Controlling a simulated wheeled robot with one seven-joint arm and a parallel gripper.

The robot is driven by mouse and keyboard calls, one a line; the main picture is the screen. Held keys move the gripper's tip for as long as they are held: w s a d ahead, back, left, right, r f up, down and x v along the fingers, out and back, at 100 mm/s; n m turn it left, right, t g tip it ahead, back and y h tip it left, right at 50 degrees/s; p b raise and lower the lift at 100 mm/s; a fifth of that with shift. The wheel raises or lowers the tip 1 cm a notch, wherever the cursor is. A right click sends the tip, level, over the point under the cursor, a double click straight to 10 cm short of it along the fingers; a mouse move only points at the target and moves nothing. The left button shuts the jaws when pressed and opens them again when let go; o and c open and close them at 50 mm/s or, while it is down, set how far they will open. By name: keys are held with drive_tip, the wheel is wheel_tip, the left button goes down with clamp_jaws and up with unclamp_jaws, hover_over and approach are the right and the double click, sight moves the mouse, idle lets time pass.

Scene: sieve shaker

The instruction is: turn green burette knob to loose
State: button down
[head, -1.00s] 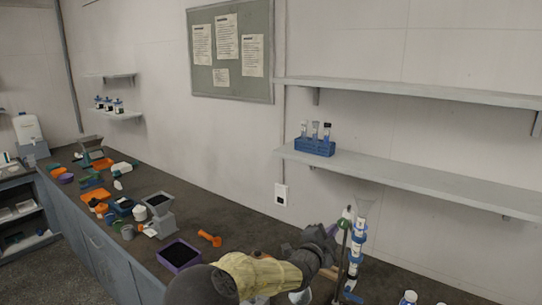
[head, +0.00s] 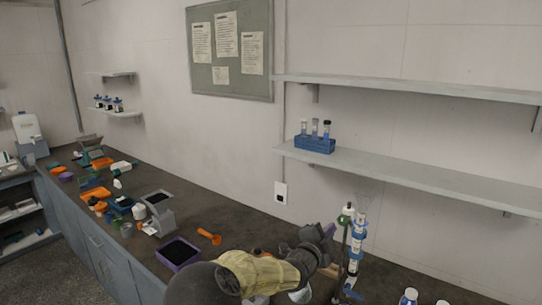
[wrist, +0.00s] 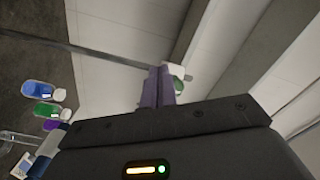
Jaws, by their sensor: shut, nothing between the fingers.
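The burette (head: 358,234) stands upright at the lower right in the head view, with blue bands and a clear top, beside a thin dark rod. A small green part, likely the green knob (head: 345,220), shows left of its top with a white piece by it. In the wrist view the green part (wrist: 180,88) is partly hidden behind my fingers, with a white piece above it. My gripper (wrist: 158,85) has purple fingers pressed together with nothing between them. In the head view my gripper (head: 331,231) is just left of the green part. I cannot tell whether they touch.
A blue tube rack (head: 315,145) stands on the wall shelf behind. Capped bottles (head: 409,297) stand at the bench's front right. An orange scoop (head: 209,236) and a purple-rimmed tray (head: 180,253) lie left of my arm. The bench behind the scoop is partly clear.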

drive_tip(key=v, duration=0.5)
drive_tip(key=shift+s+a, duration=0.15)
drive_tip(key=shift+s, duration=0.05)
drive_tip(key=shift+a, duration=0.1)
